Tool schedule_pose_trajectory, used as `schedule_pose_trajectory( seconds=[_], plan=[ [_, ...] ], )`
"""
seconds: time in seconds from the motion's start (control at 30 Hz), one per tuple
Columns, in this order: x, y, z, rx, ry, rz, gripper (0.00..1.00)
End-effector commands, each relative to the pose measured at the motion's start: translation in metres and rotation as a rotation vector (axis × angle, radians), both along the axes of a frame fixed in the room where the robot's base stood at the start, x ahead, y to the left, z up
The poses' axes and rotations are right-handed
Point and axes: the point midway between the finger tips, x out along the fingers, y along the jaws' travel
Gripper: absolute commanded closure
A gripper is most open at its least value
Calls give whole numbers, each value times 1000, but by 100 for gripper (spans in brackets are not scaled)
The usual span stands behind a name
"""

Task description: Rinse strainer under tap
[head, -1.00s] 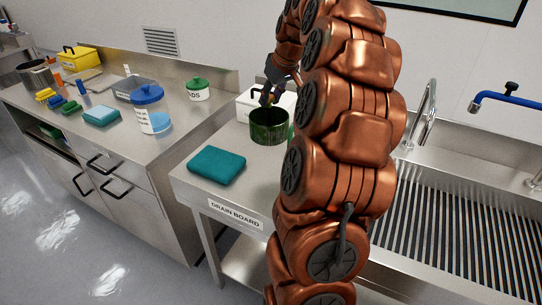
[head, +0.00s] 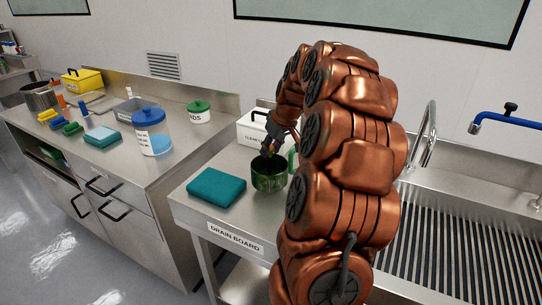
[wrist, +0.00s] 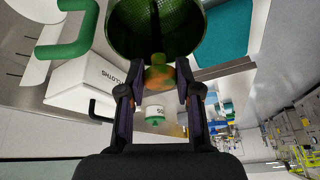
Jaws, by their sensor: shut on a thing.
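The strainer (head: 269,180) is a deep green round basket with a dark inside. In the head view it is upright at the drain board (head: 222,219), right of a teal cloth (head: 216,187). I cannot tell if its base touches the board. My gripper (head: 268,152) comes down at its far rim. In the wrist view the strainer's mesh inside (wrist: 155,25) fills the top, and my gripper (wrist: 160,82) is shut on a green and orange part at its rim. The tap (head: 428,130) arches over the sink at right. My arm hides part of the sink.
A white cloths box (head: 255,127) stands behind the strainer. A green handle (head: 292,163) shows close to its right; its owner is mostly hidden. The slatted sink (head: 460,240) looks empty. The left counter holds jars and cloths.

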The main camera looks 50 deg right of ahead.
Motion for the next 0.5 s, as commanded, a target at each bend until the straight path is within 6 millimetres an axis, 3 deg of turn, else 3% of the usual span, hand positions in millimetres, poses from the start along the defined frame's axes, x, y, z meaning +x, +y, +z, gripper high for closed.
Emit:
schedule_pose_trajectory(
  seconds=[0.33, 0.5],
  plan=[
    [0, 0, -33, 1, 1, 0, 100],
    [0, 0, -37, -1, -1, 0, 100]
  ],
)
